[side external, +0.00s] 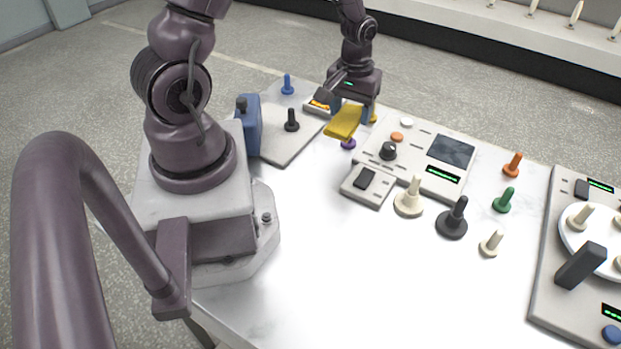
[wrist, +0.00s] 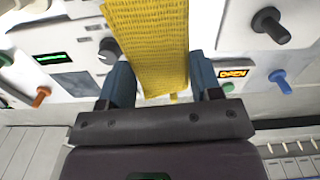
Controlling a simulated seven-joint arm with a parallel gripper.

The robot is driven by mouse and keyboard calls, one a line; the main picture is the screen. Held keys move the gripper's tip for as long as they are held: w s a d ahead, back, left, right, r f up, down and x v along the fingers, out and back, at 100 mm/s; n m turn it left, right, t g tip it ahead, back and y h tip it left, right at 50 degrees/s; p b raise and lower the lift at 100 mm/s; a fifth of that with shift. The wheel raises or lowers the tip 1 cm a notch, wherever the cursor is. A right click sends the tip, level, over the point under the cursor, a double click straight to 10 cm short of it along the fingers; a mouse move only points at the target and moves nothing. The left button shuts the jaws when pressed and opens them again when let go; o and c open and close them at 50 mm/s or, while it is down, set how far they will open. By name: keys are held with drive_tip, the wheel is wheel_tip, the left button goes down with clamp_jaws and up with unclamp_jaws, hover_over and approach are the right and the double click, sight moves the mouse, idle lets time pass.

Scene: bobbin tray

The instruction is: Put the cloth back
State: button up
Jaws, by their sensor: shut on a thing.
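A yellow woven cloth (side external: 344,122) hangs from my gripper (side external: 352,107) at the far side of the white table. In the wrist view the cloth (wrist: 150,45) runs up from between the two blue fingers of my gripper (wrist: 160,82), which are shut on it. It looks held above the table, but its exact height is hard to tell. A purple bobbin (side external: 348,143) shows partly beneath the cloth in the side view. A small yellow piece (wrist: 174,98) shows beyond the cloth; I cannot tell whether it belongs to it.
A device with an orange display reading OPEN (wrist: 233,73) stands beside my gripper. A control panel (side external: 417,182) with a dark screen lies to its right, a grey plate (side external: 285,145) to its left. Several bobbins stand farther right. The table's near middle (side external: 350,265) is clear.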

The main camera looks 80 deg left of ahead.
approach(315, 175)
wheel_tip(315, 175, down, 2)
drive_tip(key=shift+f+m, duration=0.2)
drive_tip(key=shift+m, duration=0.3)
drive_tip(key=shift+f, duration=2.4)
drive_tip(key=o, duration=0.9)
drive_tip(key=shift+f, duration=0.15)
